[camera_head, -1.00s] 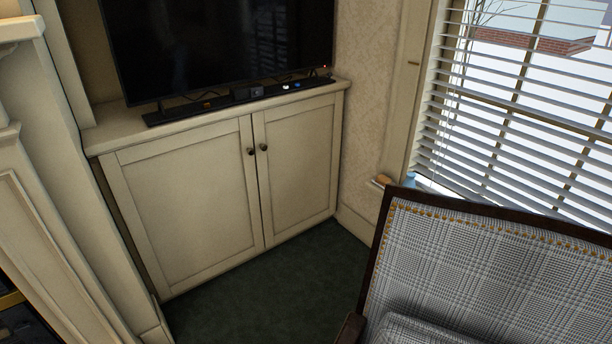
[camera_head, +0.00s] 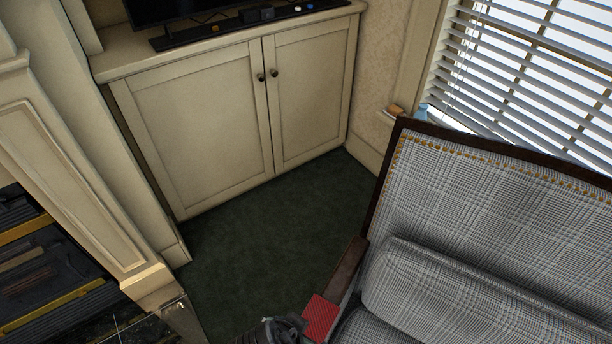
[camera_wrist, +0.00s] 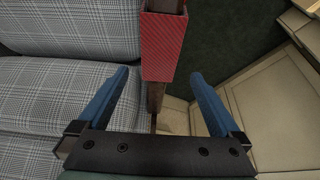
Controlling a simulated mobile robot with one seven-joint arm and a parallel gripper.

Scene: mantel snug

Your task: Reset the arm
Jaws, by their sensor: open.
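My gripper (camera_wrist: 158,92) is open in the wrist view, with its two blue fingers spread apart. Nothing is held between them. A red striped box-like thing (camera_wrist: 165,45) sits at the wooden armrest of the plaid settee, beyond the fingertips. It also shows in the head view at the bottom (camera_head: 321,318), beside a dark part of my arm. Whether the fingers are level with the red thing is hard to tell.
The plaid settee (camera_head: 470,215) fills the right side, with its wooden armrest (camera_head: 347,268) facing the cabinet. A cream cabinet (camera_head: 205,130) carries a television and small objects. A fireplace (camera_head: 50,270) is at left. Dark green carpet (camera_head: 270,245) lies open between them.

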